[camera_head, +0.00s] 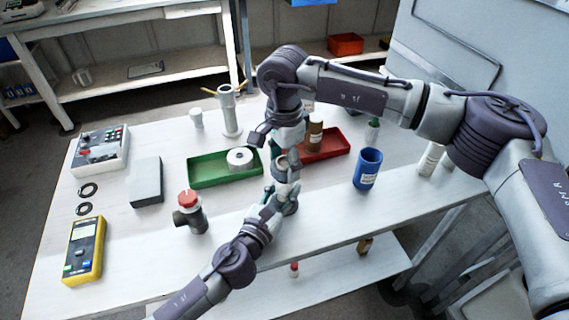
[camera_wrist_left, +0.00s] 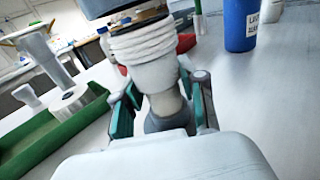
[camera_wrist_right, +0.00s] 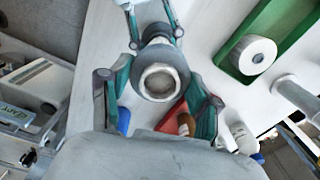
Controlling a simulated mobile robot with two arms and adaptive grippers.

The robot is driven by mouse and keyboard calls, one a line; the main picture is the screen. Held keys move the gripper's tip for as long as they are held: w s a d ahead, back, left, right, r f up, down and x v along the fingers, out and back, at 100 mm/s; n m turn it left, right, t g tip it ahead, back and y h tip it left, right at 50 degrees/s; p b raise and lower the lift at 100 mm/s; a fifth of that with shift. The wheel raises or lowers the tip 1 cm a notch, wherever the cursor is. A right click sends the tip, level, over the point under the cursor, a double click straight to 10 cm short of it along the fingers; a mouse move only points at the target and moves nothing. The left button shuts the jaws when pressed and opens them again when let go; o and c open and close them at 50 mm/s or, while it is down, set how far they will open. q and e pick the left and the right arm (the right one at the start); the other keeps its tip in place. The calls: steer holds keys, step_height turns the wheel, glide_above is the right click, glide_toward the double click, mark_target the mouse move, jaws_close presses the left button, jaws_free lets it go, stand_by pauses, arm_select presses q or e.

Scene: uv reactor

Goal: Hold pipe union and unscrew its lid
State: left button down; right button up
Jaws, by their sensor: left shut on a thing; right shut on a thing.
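The pipe union (camera_head: 281,168) is held between my two grippers above the table. In the left wrist view its whitish body (camera_wrist_left: 142,45), with threads showing, narrows downward. My left gripper (camera_wrist_left: 163,112) is shut around that narrow lower part.
A green tray (camera_head: 205,184) with a white roll and a red tray (camera_head: 338,136) with a brown bottle flank the grippers. A blue cup (camera_head: 368,168) stands right. A red-knobbed valve (camera_head: 188,212), yellow meter (camera_head: 84,250) and grey box (camera_head: 146,181) stand left.

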mark_target(284, 161)
steer(key=shift+r, duration=0.15)
steer(key=shift+r, duration=1.9)
arm_select(q)
steer(key=c, duration=0.6)
jaws_free()
steer(key=v, duration=1.2)
